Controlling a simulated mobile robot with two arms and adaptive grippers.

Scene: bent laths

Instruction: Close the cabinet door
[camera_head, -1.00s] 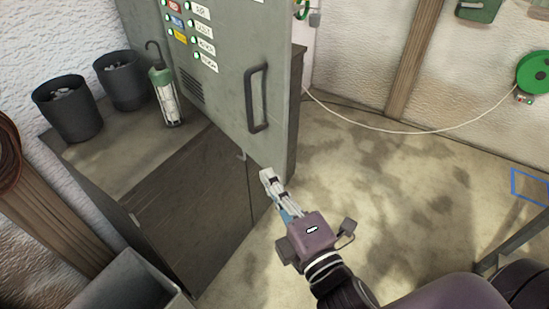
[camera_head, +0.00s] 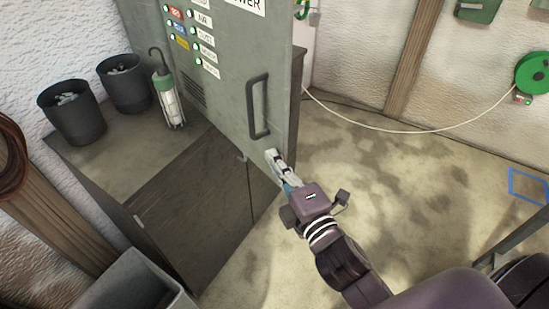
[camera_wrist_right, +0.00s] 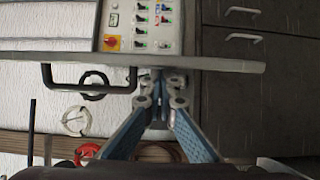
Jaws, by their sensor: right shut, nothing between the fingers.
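The grey-green cabinet door (camera_head: 232,100) stands upright in the upper middle of the head view, with a dark bar handle (camera_head: 258,107) near its right edge. The wrist view shows the door as a grey slab (camera_wrist_right: 215,64) seen nearly edge-on, with the handle (camera_wrist_right: 90,86) on the near side. My right gripper (camera_head: 272,157) is shut and empty, just below and right of the handle, by the door's lower right edge. In the wrist view its fingertips (camera_wrist_right: 161,90) are close to the door's face; I cannot tell whether they touch. My left gripper is not in view.
A low dark cabinet (camera_head: 195,195) stands below, with two black bins (camera_head: 73,112) and a caged lamp (camera_head: 168,98) on its top. A grey box (camera_head: 140,285) is at lower left. The floor (camera_head: 390,180) on the right is mostly clear. A hose reel (camera_head: 533,72) hangs on the wall.

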